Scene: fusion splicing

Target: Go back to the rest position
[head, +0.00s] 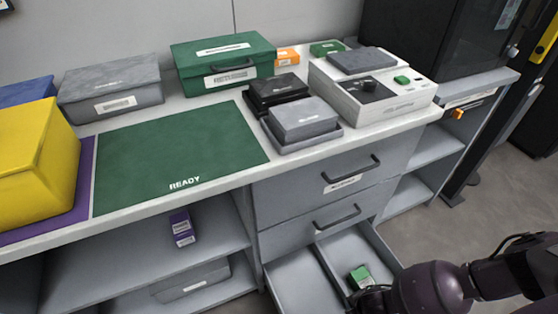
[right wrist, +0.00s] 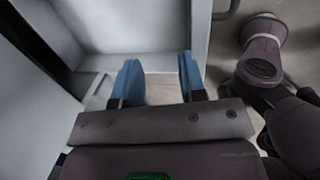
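My right arm comes in from the right in the head view, over the open bottom drawer (head: 300,281). In the right wrist view my right gripper (right wrist: 157,62) has its two blue fingers apart, with nothing between them. The fingers lie beside pale drawer walls. In the head view the fingers cannot be made out. My left gripper is not in view.
The counter holds a green mat (head: 175,155) marked READY, bare on top, a yellow box (head: 35,165), a green case (head: 225,62), grey boxes (head: 303,118) and a white device (head: 375,95). The upper drawers (head: 325,185) are shut. Open floor (head: 465,230) lies at right.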

